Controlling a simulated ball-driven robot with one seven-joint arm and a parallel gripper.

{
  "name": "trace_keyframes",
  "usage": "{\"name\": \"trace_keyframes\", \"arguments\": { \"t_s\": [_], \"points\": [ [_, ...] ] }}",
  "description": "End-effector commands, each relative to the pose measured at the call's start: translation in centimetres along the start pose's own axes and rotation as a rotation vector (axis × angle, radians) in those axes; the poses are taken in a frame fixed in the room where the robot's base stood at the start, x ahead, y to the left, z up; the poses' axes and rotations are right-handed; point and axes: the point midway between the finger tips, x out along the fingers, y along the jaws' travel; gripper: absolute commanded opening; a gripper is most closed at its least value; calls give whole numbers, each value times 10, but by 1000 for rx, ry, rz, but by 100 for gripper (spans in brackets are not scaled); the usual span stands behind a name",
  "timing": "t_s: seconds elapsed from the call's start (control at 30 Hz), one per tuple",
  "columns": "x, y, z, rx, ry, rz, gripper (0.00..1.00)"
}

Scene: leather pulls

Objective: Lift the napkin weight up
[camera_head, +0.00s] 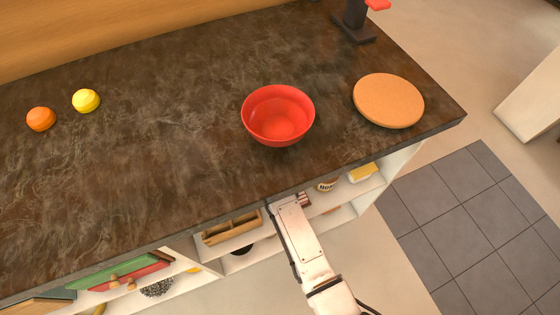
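I cannot make out anything that is clearly the napkin weight in the head view. My white arm reaches up from the bottom to the counter's front edge, in front of the open shelves. My gripper's fingers do not show; they are out of sight beyond the end of the visible arm, so I cannot tell what they are near or whether they hold anything.
The dark counter (170,165) carries a red bowl (279,114), a round cork board (388,100), an orange ball (41,119) and a yellow ball (86,101). Shelves below hold a wooden tray (231,229), a jar (326,185) and a yellow item (362,172).

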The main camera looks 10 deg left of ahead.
Motion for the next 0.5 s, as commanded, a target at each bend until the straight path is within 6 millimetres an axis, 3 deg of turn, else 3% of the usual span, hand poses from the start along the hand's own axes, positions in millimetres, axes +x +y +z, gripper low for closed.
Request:
{"name": "trace_keyframes", "arguments": {
  "t_s": [0.5],
  "points": [
    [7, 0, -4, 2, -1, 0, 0]
  ]
}}
